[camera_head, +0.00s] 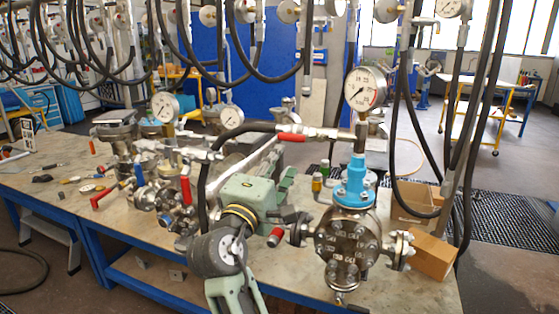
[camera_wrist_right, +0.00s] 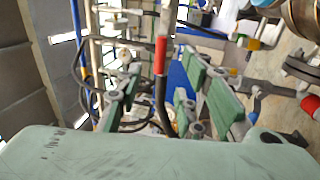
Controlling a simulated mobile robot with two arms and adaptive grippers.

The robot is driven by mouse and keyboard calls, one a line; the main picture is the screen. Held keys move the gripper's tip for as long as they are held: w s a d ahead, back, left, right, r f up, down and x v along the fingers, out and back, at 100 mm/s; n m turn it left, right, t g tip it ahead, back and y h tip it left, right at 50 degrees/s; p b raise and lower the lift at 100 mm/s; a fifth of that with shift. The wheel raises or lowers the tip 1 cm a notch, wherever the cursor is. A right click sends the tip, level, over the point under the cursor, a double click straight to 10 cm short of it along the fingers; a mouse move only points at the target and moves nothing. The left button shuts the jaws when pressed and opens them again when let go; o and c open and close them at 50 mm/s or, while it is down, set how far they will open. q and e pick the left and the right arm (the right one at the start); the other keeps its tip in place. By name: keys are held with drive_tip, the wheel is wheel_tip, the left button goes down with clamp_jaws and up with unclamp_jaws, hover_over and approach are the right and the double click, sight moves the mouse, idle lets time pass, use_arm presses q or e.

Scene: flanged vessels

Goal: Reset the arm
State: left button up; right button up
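My right arm rises from the bottom centre of the head view, with a dark grey joint and a pale green gripper body. My right gripper (camera_head: 283,184) is over the workbench (camera_head: 405,285), left of a flanged vessel (camera_head: 347,245) with a blue fitting and a gauge. In the right wrist view its green-padded fingers (camera_wrist_right: 163,88) stand apart, with nothing clearly held. A dark hose with a red sleeve (camera_wrist_right: 161,55) appears between them; contact cannot be told. My left gripper is in neither view.
More gauges, valves and a red-handled fitting (camera_head: 186,185) crowd the bench to the left. Cardboard boxes (camera_head: 432,255) lie right of the vessel. Black hoses hang overhead and at the right. A yellow cart (camera_head: 488,110) stands behind on open floor.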

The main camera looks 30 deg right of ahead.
idle(0.3)
